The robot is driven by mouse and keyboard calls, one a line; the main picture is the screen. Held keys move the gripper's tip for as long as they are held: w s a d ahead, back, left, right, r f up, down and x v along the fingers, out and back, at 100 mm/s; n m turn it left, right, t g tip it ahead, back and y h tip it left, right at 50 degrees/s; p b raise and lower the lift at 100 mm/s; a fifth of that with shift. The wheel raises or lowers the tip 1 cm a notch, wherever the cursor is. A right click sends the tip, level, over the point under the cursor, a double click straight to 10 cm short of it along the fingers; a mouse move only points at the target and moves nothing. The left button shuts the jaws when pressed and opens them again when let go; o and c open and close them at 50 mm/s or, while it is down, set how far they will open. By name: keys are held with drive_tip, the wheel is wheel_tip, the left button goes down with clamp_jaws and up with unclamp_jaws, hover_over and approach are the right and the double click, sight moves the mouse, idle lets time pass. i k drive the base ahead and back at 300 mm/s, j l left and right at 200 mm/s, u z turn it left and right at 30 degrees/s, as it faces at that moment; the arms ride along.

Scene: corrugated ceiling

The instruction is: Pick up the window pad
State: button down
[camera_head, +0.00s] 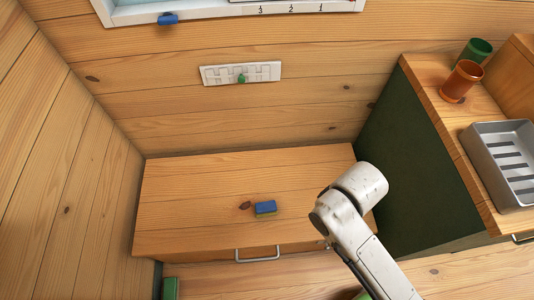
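A small blue block with a green underside (265,208) lies on top of the low wooden cabinet (190,190), right of its middle and near the front edge. It looks like a pad or sponge. Another small blue piece (168,18) is at the lower edge of the white window frame (130,14) at the upper left. I cannot tell for sure which of the two is the window pad. My white arm reaches in from the lower right, to the right of the cabinet-top block and apart from it in the picture. My gripper's fingers are not in view.
A handle (257,255) is on the cabinet front. A white slotted plate with a green knob (241,78) is on the wall. On the right counter stand an orange cup (461,82), a green cup (476,50) and a grey tray (475,145). The cabinet top's left side is clear.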

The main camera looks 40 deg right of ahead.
sight(269, 208)
drive_tip(key=k+j+z, duration=0.15)
drive_tip(key=k, duration=0.7)
